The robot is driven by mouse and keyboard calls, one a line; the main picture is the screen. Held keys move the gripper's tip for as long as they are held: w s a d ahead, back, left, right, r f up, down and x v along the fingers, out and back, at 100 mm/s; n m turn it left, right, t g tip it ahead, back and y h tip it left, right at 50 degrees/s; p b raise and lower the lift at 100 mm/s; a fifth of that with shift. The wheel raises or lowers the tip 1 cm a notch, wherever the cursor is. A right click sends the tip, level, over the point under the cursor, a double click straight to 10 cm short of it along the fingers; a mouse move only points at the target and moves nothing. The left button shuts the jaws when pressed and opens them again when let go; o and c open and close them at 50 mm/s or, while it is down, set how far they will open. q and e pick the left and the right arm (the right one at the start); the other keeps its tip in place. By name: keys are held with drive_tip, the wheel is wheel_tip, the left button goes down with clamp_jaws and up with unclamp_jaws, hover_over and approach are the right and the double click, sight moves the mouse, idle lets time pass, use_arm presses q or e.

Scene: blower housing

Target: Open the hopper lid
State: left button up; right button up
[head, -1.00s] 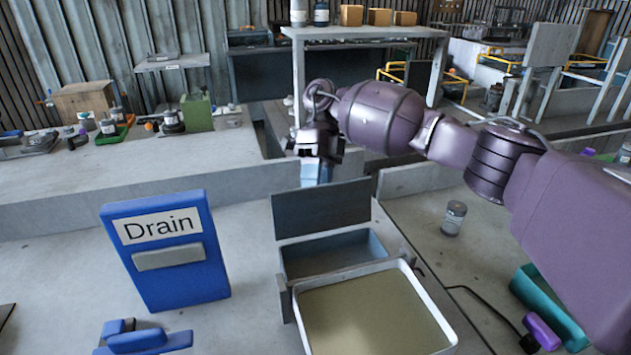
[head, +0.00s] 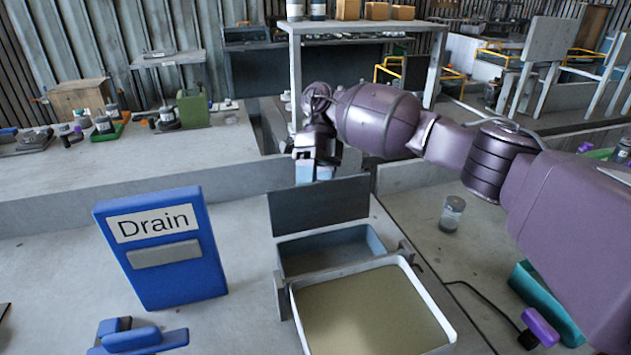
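The hopper (head: 382,243) is a grey box with an open top, standing behind a tray of tan material. Its lid (head: 318,207), a dark grey flat panel, stands upright at the hopper's back edge, leaving the opening uncovered. My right gripper (head: 315,172) is just behind the lid's top edge, with pale blue fingers pointing down. Whether the fingers touch the lid is not clear, and their gap cannot be made out. My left gripper is not in view.
A white-rimmed tray (head: 445,318) is in front of the hopper. A blue "Drain" panel (head: 175,280) stands left, with blue parts (head: 140,340) below it. A jar (head: 452,215) and teal bin (head: 530,280) are right. A grey shelf (head: 296,80) rises behind my gripper.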

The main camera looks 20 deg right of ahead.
drive_tip(key=shift+f, duration=0.1)
drive_tip(key=b+v, duration=0.2)
drive_tip(key=v, duration=0.9)
drive_tip(key=shift+b, duration=0.35)
drive_tip(key=shift+s, duration=0.1)
